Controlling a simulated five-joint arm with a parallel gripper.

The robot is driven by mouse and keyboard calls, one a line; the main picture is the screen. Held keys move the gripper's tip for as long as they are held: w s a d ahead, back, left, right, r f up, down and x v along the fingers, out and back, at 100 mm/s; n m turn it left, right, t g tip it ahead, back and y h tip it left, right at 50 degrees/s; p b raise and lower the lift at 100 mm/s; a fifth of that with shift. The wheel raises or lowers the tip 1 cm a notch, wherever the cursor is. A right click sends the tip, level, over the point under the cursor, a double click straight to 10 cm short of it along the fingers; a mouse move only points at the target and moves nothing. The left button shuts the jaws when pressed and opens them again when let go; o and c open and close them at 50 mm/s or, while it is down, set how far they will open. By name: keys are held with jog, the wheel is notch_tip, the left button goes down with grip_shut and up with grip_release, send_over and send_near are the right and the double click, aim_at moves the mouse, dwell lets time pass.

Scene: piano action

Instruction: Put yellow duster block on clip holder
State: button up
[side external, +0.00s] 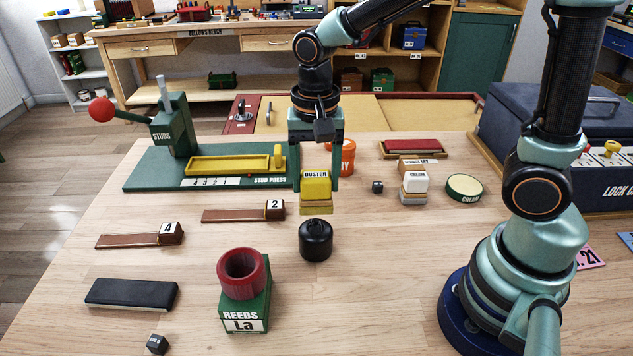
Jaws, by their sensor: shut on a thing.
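The yellow duster block (316,188), with a white label reading "DUSTER", is between the fingers of my gripper (318,180). My gripper points down and is shut on the block. The block is upright, with a paler strip at its lower edge. It is behind a small black round pot (316,241) in the picture; I cannot tell how far its underside is from the table. No object in view is clearly marked as the clip holder, so I cannot tell which it is.
A green stud press (150,172) with a yellow tray stands behind left. An orange pot (347,157) is partly hidden behind my gripper. A white block (414,183) and a round tin (464,187) stand right.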

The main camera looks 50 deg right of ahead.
aim_at(316, 200)
jog(key=shift+f, duration=2.45)
jog(key=shift+f, duration=0.1)
jog(key=o, duration=1.4)
notch_tip(316, 200, up, 11)
jog(key=shift+r, duration=0.2)
jog(key=shift+d+r, duration=0.1)
jog(key=shift+r, duration=0.4)
jog(key=shift+s+d+r+n+t, duration=0.3)
jog(key=shift+s+d+n+t, duration=0.55)
jog(key=shift+d+n, duration=0.55)
jog(key=shift+s+d+r+n+t, duration=0.35)
jog(key=shift+s+d+n+t, duration=0.25)
jog(key=shift+d+n+t, duration=0.8)
jog(key=shift+s+d+r+n+t, duration=0.3)
jog(key=shift+s+d+n+t, duration=0.35)
jog(key=shift+d+n, duration=0.8)
